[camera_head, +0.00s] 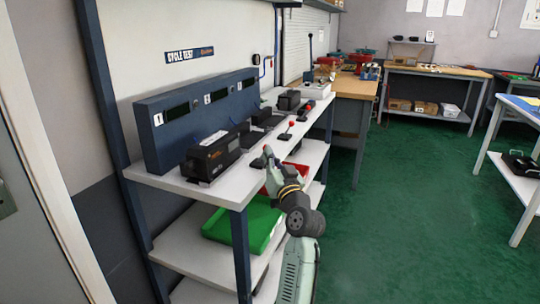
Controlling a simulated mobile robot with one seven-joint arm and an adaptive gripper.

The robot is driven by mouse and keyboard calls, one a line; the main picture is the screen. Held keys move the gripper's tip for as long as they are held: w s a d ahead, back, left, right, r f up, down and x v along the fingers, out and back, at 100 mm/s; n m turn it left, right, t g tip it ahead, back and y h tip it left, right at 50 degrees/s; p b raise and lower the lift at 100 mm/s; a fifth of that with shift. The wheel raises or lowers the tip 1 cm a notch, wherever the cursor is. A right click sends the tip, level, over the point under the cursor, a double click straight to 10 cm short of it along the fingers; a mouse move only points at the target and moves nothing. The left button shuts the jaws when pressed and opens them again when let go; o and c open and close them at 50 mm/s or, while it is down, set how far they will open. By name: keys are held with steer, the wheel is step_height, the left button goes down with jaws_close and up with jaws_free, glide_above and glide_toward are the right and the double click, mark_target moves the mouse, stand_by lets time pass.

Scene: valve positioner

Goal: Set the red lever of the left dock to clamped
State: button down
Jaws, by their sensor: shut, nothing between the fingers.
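The left dock is on the white bench, below the panel section marked 1. A black positioner box (212,155) sits there. A small red tip (267,148) shows just right of the box, right at the end of my arm; it looks like the left dock's red lever, but most of it is hidden and its setting cannot be read. My gripper (268,158) is at the front edge of the bench, shut and empty, close to this red tip. Whether they touch cannot be told.
Two more red-knobbed levers (290,126) stand farther along the bench. The blue panel (197,115) with numbered displays backs the docks. Below are a green tray (245,222) and a red bin (298,170). The green floor (420,220) to the right is clear.

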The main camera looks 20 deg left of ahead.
steer(key=shift+a+r+n+g+h+p, duration=0.3)
steer(key=shift+r+n+g+p, duration=0.15)
steer(key=shift+n+p, duration=0.35)
steer(key=shift+a+r+n+g+h+p, duration=0.35)
steer(key=shift+r+n+g+p, duration=0.25)
steer(key=shift+p, duration=0.5)
steer(key=shift+a+r+n+g+h+p, duration=0.2)
steer(key=shift+a+n+g+h+p, duration=0.2)
steer(key=shift+n+p, duration=0.35)
steer(key=shift+a+g, duration=0.25)
steer(key=shift+g, duration=0.1)
steer(key=shift+a+f, duration=0.1)
steer(key=shift+a, duration=0.4)
